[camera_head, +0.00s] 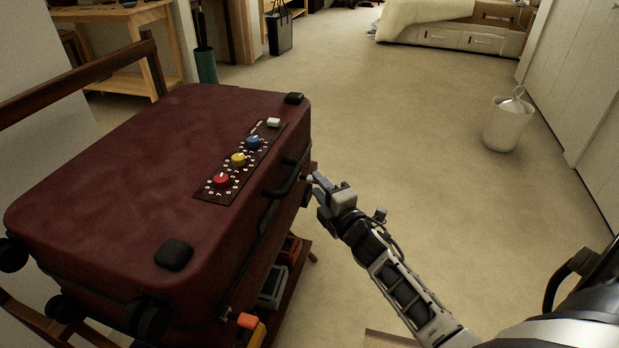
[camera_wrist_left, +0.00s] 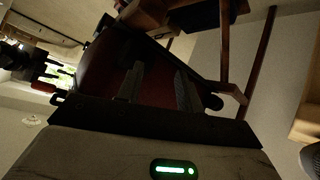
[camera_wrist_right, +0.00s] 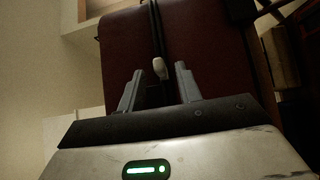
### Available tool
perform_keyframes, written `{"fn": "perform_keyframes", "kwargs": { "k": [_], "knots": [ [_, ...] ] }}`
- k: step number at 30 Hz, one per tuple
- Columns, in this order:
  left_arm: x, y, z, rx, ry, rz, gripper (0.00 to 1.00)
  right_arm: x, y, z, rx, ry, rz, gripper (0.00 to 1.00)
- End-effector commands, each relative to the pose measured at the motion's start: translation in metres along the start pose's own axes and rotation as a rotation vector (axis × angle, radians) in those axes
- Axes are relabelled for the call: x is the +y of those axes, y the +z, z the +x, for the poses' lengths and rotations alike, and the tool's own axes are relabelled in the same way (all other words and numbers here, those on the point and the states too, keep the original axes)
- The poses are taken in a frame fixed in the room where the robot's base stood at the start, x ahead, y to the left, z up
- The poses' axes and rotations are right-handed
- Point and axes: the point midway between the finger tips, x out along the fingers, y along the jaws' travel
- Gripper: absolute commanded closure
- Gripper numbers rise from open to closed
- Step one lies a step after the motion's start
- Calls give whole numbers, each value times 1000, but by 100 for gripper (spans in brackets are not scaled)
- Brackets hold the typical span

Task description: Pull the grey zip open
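The dark red suitcase (camera_head: 130,150) lies flat on a wooden rack, with a dark zip seam along its side. In the right wrist view a small pale grey zip pull (camera_wrist_right: 160,68) sits on the dark zip line of the suitcase (camera_wrist_right: 117,40). My right gripper (camera_wrist_right: 158,85) is open, with the pull in line between its fingertips; I cannot tell whether they touch it. In the head view my right gripper (camera_head: 316,188) is at the suitcase's right side, near the black handle (camera_head: 287,180). My left gripper (camera_wrist_left: 160,82) is open and empty, facing the suitcase (camera_wrist_left: 105,65).
Red (camera_head: 221,180), yellow (camera_head: 238,159) and blue (camera_head: 253,142) dials and a white switch (camera_head: 274,122) are on the suitcase top. An orange-tipped object (camera_head: 247,321) is at its near corner. A white bin (camera_head: 503,128) stands right. Open floor lies between.

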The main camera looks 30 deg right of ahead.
Motion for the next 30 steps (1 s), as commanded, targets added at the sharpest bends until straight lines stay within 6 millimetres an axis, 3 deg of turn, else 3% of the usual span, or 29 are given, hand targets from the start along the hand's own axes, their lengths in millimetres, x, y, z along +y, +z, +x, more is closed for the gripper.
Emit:
{"fn": "perform_keyframes", "kwargs": {
  "k": [3, 9, 21, 25, 30],
  "knots": [
    [0, 3, 5, 1, 5, 2, 64, -1, 1, 24, -1, 2, 0, 65],
    [0, 1, 6, 19, 8, 3, 64, -1, 0, 48, -1, 0, 1, 65],
    [3, -6, 3, 45, 14, 7, 64, 0, 0, 54, 0, -1, 1, 65],
    [3, -5, 2, 42, 14, 6, 64, 0, 0, 54, -1, -1, 1, 100],
    [3, -4, 3, 39, 14, 6, 64, 0, 2, 54, -2, -1, 0, 100]
  ]
}}
